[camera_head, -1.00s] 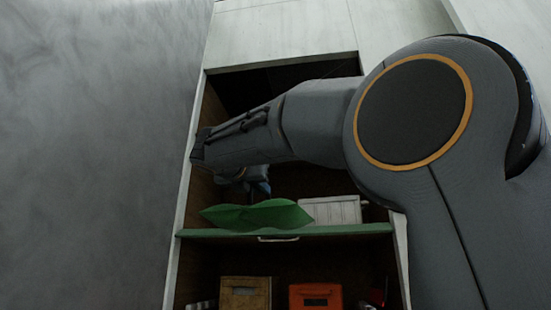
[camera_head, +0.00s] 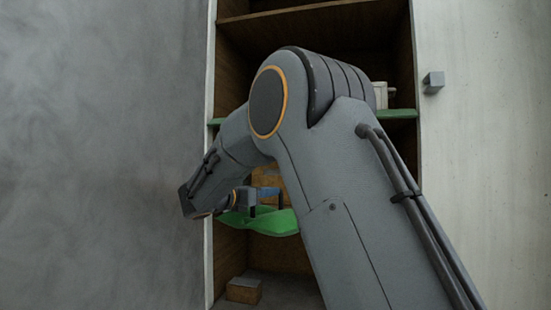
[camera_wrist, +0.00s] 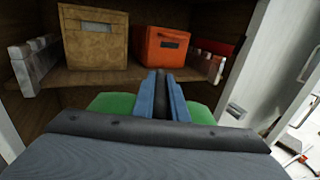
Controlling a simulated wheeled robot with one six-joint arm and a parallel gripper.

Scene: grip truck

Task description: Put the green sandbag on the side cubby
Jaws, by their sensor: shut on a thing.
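The green sandbag (camera_head: 262,220) hangs below my gripper (camera_head: 268,193) in the head view, in front of the cabinet's lower opening. In the wrist view the sandbag (camera_wrist: 112,104) shows on both sides of the blue jaws of my gripper (camera_wrist: 163,85), which are shut on its middle. The open cabinet (camera_head: 210,170) has stacked cubbies. In the wrist view a cubby shelf (camera_wrist: 85,78) holding boxes lies ahead of the jaws. My arm hides much of the cabinet in the head view.
A tan box (camera_wrist: 95,38) and an orange box (camera_wrist: 160,45) stand on the shelf, with stacked items at both sides. A green shelf edge (camera_head: 398,113) crosses higher up. A small box (camera_head: 244,290) sits on the cabinet's bottom at left.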

